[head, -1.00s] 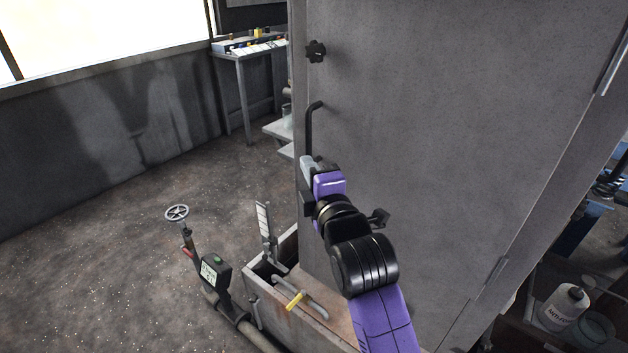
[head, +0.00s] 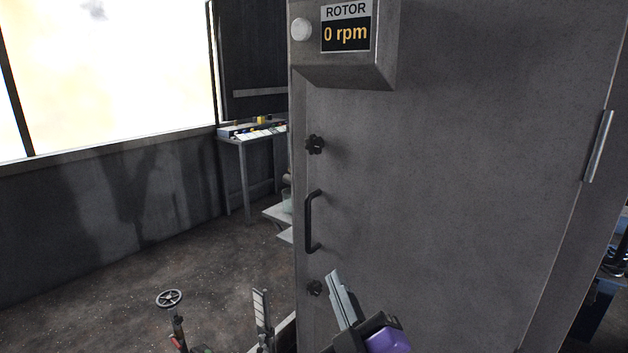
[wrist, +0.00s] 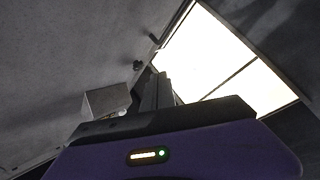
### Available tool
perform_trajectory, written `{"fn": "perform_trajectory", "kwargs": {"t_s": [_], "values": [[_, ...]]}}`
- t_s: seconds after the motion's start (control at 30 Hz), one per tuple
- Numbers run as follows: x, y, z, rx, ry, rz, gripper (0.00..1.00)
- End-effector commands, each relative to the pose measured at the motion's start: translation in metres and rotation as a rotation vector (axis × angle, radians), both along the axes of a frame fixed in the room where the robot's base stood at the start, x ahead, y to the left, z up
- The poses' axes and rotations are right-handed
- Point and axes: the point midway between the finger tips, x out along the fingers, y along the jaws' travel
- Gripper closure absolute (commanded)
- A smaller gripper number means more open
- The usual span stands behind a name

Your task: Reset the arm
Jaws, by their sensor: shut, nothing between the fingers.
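My gripper (head: 341,300) is at the bottom middle of the head view, with its grey fingers together and nothing between them. It points up and to the left, in front of the grey cabinet door (head: 450,180), near the lower black knob (head: 315,288) and below the black door handle (head: 309,222). I cannot tell the exact gap to the door. Only the purple wrist part of my arm shows behind the fingers. In the wrist view the fingers (wrist: 157,90) point up, against the bright window (wrist: 215,55).
A control box reading "ROTOR 0 rpm" (head: 346,45) juts out above the door. An upper black knob (head: 315,145) sits below it. At left are a handwheel (head: 169,299), a bench with small items (head: 252,132) and open floor (head: 100,305).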

Motion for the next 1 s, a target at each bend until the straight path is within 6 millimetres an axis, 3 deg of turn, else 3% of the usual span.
{"fn": "perform_trajectory", "kwargs": {"t_s": [0.1, 0.4, 0.7, 1.0], "values": [[-0.034, -0.022, -0.030, 0.143, 0.043, 0.008, 1.00], [-0.133, -0.075, -0.089, 0.468, 0.150, 0.007, 1.00], [-0.237, -0.117, -0.127, 0.685, 0.267, -0.038, 1.00], [-0.335, -0.146, -0.150, 0.769, 0.418, -0.141, 1.00]]}}
